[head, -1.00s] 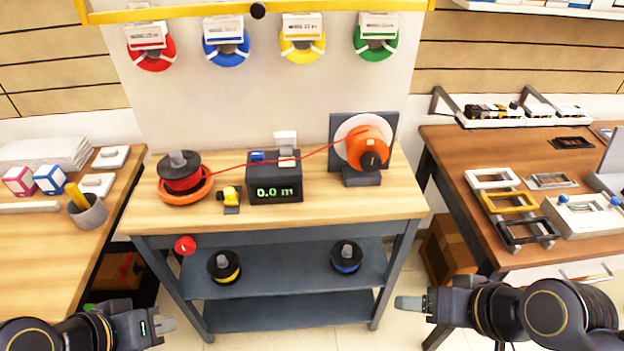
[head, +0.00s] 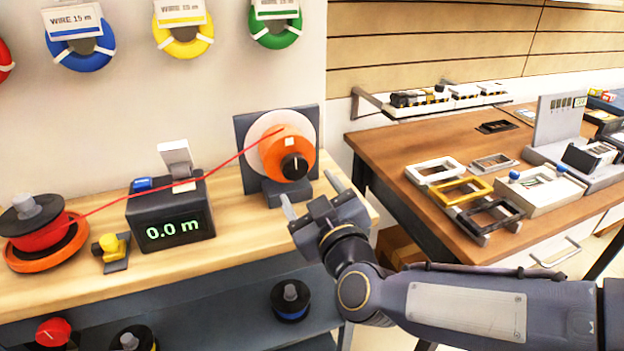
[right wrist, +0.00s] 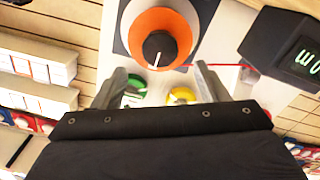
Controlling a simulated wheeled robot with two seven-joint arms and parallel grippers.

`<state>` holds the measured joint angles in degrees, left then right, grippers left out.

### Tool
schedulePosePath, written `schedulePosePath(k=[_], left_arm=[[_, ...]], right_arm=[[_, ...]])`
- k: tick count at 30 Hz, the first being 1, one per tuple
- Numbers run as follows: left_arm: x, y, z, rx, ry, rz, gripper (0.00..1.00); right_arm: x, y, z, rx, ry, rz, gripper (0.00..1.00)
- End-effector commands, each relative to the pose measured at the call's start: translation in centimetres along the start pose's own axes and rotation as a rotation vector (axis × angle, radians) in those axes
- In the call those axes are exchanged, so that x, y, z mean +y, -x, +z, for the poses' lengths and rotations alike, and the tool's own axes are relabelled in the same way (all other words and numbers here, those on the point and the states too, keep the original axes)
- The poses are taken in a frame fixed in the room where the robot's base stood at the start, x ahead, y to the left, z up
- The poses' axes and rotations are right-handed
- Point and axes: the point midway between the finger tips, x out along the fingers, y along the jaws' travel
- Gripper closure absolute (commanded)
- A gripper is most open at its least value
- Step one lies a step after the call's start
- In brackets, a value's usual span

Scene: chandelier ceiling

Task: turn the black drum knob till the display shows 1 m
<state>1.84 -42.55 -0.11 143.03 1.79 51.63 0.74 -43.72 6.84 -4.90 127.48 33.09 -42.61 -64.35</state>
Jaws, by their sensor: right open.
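The black drum knob (head: 295,166) sits at the front centre of the orange drum (head: 275,150), which stands at the right end of the workbench. It also shows in the right wrist view (right wrist: 160,48), with a white mark on its face. The display (head: 172,229) on the dark meter box reads 0.0 m. A red wire (head: 215,172) runs from the red spool (head: 40,232) over the meter to the drum. My right gripper (head: 309,191) is open and empty, in front of and below the knob, apart from it. My left gripper is out of view.
A yellow tool (head: 110,250) lies on the bench between spool and meter. A brown table (head: 400,150) with frames and devices stands to the right. A blue-banded spool (head: 291,300) sits on the lower shelf. The bench front before the drum is partly clear.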

Motion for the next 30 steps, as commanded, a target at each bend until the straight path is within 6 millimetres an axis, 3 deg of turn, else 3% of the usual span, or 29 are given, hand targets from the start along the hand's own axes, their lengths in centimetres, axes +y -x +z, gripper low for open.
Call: schedulePosePath(k=[12, 24, 30], left_arm=[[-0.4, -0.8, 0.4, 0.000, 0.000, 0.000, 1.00], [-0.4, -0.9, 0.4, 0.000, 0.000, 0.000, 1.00], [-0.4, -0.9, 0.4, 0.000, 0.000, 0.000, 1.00]], right_arm=[[0.1, -6.1, 0.1, -0.002, 0.000, 0.000, 0.33], [0.1, -7.0, 0.0, -0.001, -0.002, -0.002, 0.33], [0.1, -7.0, 0.0, -0.001, -0.002, -0.002, 0.59]])
